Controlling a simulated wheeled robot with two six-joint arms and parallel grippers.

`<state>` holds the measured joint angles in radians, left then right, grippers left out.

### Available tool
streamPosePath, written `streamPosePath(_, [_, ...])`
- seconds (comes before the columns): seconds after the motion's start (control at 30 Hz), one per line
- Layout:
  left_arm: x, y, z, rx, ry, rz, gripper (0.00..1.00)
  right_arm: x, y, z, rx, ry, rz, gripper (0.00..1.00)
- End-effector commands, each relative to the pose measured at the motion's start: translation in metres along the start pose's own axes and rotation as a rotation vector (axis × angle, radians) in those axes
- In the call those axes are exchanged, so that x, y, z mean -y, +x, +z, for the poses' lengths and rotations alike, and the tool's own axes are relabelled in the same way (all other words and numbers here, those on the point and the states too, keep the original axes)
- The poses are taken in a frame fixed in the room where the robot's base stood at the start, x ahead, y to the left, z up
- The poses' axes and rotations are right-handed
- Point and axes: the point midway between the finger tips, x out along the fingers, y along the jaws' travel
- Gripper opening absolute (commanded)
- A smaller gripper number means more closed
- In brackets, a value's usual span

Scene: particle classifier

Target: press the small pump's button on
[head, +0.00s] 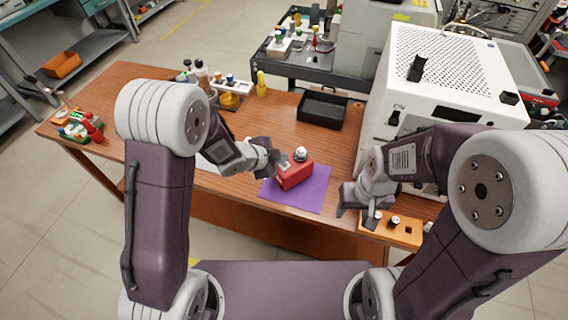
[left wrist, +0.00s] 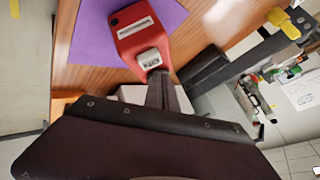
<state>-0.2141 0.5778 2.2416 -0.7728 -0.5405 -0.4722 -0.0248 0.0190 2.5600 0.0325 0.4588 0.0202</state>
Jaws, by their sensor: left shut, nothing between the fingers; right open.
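The small red pump (head: 297,174) sits on a purple mat (head: 312,202) at the front of the wooden table. A silver round part stands on its top. In the left wrist view the red pump (left wrist: 128,32) shows a white label and a pale button (left wrist: 151,59) with dark lettering. My left gripper (head: 278,171) is at the pump's left side. In the left wrist view its shut, empty fingers (left wrist: 160,76) end right by the button's lower edge; I cannot tell whether they touch it. My right gripper (head: 356,214) is open and empty, right of the mat.
A black tray (head: 323,110) lies behind the pump. A white machine (head: 445,75) stands at the right. An orange-brown holder block (head: 393,228) lies by my right gripper. Bottles (head: 203,76) and a yellow bottle (head: 261,85) stand at the back left.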

Motion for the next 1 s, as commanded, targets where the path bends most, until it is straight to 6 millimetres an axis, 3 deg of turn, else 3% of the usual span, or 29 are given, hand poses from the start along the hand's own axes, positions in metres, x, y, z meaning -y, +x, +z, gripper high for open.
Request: streamPosePath(1.0, [-0.006, 0.009, 0.006, 0.0, 0.0, 0.0, 0.0, 0.0, 0.011, 0.001, 0.0, 0.0, 0.0, 0.52])
